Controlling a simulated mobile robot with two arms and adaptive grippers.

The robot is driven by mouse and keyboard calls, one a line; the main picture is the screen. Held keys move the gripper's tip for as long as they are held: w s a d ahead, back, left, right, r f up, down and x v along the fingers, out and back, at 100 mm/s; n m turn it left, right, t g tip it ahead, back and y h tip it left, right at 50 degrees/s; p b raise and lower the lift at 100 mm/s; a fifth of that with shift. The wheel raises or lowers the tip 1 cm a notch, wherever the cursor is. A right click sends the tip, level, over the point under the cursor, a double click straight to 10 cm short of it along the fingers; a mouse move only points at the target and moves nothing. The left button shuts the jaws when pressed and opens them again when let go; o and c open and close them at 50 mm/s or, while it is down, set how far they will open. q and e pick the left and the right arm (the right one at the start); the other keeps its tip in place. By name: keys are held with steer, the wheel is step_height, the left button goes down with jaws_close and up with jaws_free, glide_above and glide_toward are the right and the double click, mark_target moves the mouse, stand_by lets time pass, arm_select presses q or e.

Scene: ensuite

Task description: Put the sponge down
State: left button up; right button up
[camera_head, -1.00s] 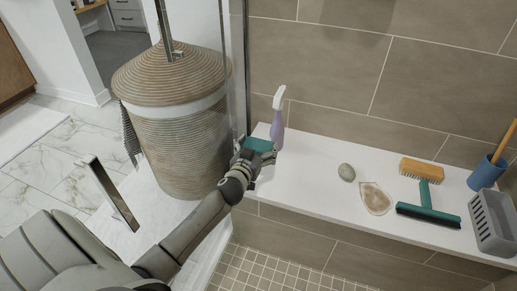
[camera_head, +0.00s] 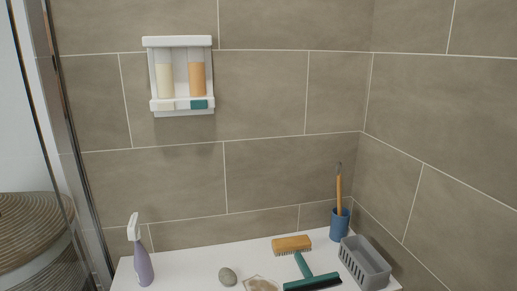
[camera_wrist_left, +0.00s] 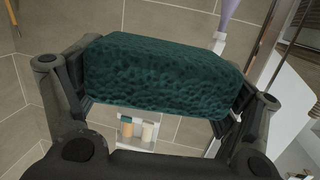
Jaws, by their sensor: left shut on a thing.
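A dark teal, rough-surfaced sponge (camera_wrist_left: 165,75) fills the middle of the left wrist view. My left gripper (camera_wrist_left: 160,88) is shut on it, with one finger pressed against each end. The sponge is held in the air; how far it is from any surface I cannot tell. Neither my left gripper nor the sponge shows in the head view now. My right gripper is in no view.
On the white ledge (camera_head: 190,268) stand a purple spray bottle (camera_head: 141,255), grey stone (camera_head: 227,276), shell-like dish (camera_head: 262,284), wooden brush (camera_head: 291,244), teal squeegee (camera_head: 312,281), blue cup (camera_head: 339,225) and grey basket (camera_head: 364,262). Bare ledge shows between bottle and stone. A dispenser (camera_head: 181,75) hangs above.

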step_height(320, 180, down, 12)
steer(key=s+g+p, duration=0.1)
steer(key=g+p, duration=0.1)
steer(key=p, duration=1)
arm_select(q)
steer(key=s+d+r+p, duration=0.1)
steer(key=s+r+p, duration=0.5)
steer(key=r, duration=0.6)
steer(key=s+d+r+p, duration=0.2)
steer(key=s+r+p, duration=0.4)
steer(key=r, duration=0.7)
steer(key=shift+s+h, duration=0.35)
steer(key=shift+h, duration=0.05)
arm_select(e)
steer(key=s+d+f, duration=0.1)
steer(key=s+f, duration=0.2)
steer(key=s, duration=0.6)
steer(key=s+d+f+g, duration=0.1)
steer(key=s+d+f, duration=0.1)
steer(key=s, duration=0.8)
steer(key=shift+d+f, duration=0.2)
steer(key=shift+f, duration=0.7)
